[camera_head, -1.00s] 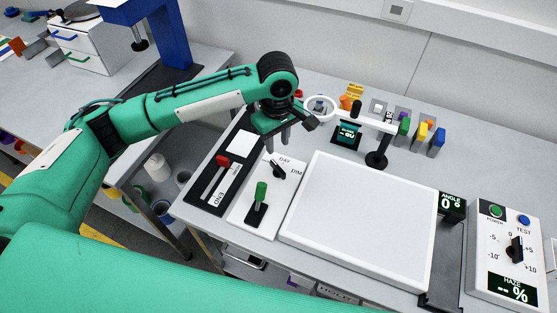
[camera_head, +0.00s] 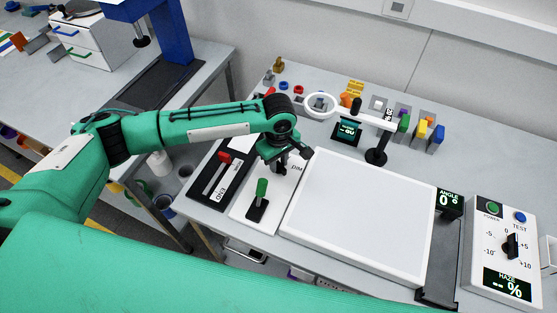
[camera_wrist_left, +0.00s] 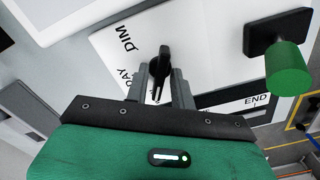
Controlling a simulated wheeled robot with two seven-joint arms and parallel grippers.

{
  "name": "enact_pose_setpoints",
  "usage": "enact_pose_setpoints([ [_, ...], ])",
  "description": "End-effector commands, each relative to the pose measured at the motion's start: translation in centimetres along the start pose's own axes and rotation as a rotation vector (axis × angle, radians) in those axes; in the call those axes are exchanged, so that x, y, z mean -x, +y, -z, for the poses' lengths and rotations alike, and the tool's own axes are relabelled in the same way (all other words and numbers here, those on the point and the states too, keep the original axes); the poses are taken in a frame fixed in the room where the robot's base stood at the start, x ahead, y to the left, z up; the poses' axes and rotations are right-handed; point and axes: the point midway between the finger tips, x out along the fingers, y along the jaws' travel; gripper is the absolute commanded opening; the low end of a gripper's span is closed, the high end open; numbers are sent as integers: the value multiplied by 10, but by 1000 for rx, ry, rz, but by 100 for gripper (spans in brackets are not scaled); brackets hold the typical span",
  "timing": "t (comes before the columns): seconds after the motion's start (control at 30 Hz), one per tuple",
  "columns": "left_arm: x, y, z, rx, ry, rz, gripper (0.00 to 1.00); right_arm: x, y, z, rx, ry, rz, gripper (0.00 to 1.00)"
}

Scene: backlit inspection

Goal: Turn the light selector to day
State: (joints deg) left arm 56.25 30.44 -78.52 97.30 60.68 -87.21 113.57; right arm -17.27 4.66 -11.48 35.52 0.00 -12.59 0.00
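The light selector is a black knob on a white panel (camera_head: 241,205), with DAY and DIM printed beside it. The knob (camera_wrist_left: 160,62) shows in the left wrist view, with a white line on it; which label it points at I cannot tell. My left gripper (camera_head: 278,170) is down over the selector and hides most of it and the DAY label in the head view. In the left wrist view my left gripper's fingers (camera_wrist_left: 162,82) stand apart on either side of the knob, with small gaps showing. My right gripper is not in view.
A green-handled lever (camera_head: 261,195) stands just in front of the selector, and a red-handled slider (camera_head: 222,162) lies to its left. A large white light panel (camera_head: 360,220) is close on the right. A ring magnifier (camera_head: 322,104) stands behind it.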

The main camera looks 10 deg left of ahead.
Motion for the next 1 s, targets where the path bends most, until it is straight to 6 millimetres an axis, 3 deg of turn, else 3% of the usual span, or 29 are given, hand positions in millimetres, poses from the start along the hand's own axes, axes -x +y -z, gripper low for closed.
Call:
enact_pose_setpoints([
  [0.03,0,0,0,0,0,0,14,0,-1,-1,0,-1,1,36],
  [0.1,0,0,0,0,0,0,0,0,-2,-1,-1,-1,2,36],
  [0.47,2,0,0,-25,-1,1,0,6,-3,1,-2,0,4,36],
  [0.67,4,-1,-1,-117,-3,3,0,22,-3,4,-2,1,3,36],
  [1.0,5,-1,-1,-410,-4,4,0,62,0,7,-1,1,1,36],
])
